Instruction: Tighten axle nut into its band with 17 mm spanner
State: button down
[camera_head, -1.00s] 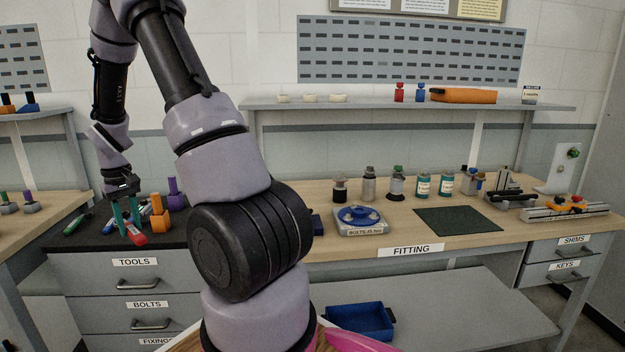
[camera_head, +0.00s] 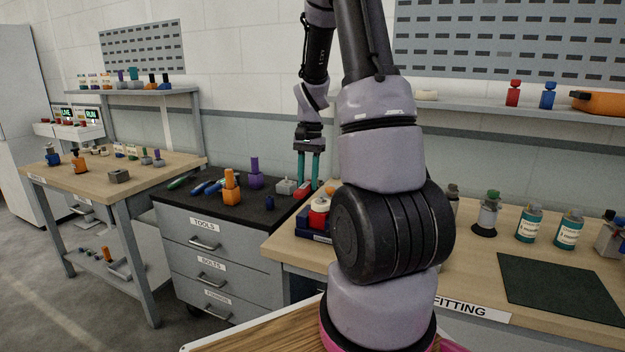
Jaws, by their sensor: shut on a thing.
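My gripper (camera_head: 308,180) points down on two teal fingers over the right end of the black-topped tool cabinet (camera_head: 222,222). It is shut on a small red-handled tool (camera_head: 302,191), which shows low at the fingertips. I cannot read a size on this tool, nor tell whether it is the 17 mm spanner or whether it touches the surface below. A grey block-like part (camera_head: 286,187) stands just left of the fingers. I cannot pick out the axle nut or its band.
An orange upright piece (camera_head: 231,186), a purple one (camera_head: 255,172) and blue-handled tools (camera_head: 207,187) stand or lie left of the gripper. A blue tray (camera_head: 313,228) with a red-and-white item is close in front. The fitting bench's green mat (camera_head: 560,288) is bare.

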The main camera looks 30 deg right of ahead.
aim_at(309, 182)
jog(key=shift+s+d+r, duration=0.1)
jog(key=shift+s+d, duration=0.05)
jog(key=shift+d, duration=0.1)
jog(key=shift+a+f, duration=0.1)
jog(key=shift+f, duration=1.9)
jog(key=shift+f, duration=0.25)
jog(key=shift+f, duration=0.65)
